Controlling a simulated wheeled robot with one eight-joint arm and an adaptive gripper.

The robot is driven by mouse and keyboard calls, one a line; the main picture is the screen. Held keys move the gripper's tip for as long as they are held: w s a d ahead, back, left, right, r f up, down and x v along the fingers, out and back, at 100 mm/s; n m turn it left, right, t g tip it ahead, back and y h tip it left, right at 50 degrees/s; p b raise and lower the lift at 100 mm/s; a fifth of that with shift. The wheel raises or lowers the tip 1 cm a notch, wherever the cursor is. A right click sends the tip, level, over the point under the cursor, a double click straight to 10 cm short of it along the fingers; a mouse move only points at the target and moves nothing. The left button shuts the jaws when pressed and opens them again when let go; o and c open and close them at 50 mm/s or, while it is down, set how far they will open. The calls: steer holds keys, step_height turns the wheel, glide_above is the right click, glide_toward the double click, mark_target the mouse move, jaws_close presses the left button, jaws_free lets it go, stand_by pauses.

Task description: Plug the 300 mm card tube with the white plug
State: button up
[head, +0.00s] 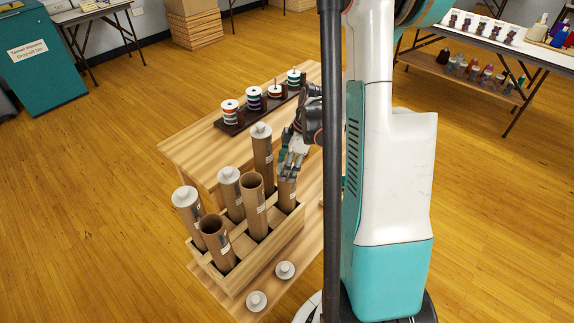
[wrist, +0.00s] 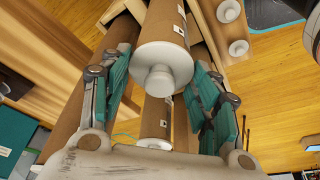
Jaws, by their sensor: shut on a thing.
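A white plug (wrist: 163,62) with a round knob sits between the fingers of my gripper (wrist: 161,72) in the wrist view. The fingers are shut on it. It lies against the end of a brown card tube (wrist: 165,22); I cannot tell how deep it sits. In the head view my gripper (head: 290,172) is over a short tube (head: 287,194) at the right end of the wooden rack and hides the plug. Labels are too small to read. Two loose white plugs (head: 285,270) (head: 256,300) lie on the table in front of the rack.
The wooden rack (head: 238,279) holds several tubes. White plugs top the tall back tube (head: 262,155) and two others (head: 229,174) (head: 184,197). Two tubes (head: 252,182) (head: 211,224) are open. Thread spools (head: 254,99) stand on a dark holder behind.

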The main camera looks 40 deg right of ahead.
steer(key=o, duration=0.5)
steer(key=shift+c, duration=0.2)
steer(key=p+v, duration=0.7)
steer(key=v, duration=0.4)
stand_by(0.5)
